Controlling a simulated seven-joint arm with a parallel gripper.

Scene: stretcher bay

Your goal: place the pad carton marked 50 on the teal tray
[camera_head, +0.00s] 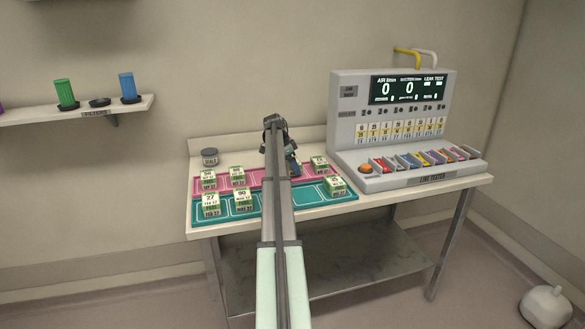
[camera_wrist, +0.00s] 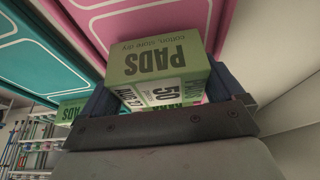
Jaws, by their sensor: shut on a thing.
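The pad carton marked 50 (camera_wrist: 160,62) is a green and white box lettered PADS. In the wrist view it sits between the two dark fingers of my gripper (camera_wrist: 165,92), which is shut on it. In the head view my gripper (camera_head: 290,160) is over the back middle of the table, by the pink tray (camera_head: 305,171); my arm hides the carton there. The teal tray (camera_head: 310,193) lies in front of the pink one, with bare cells right of my arm. The wrist view shows the teal tray (camera_wrist: 28,62) left of the pink tray (camera_wrist: 150,18).
Other cartons stand on the teal tray, two at left (camera_head: 243,202) and one at right (camera_head: 335,186). More stand on the pink tray, including one at right (camera_head: 319,164). A dark round tin (camera_head: 209,157) is behind. The leak tester (camera_head: 400,120) fills the table's right side.

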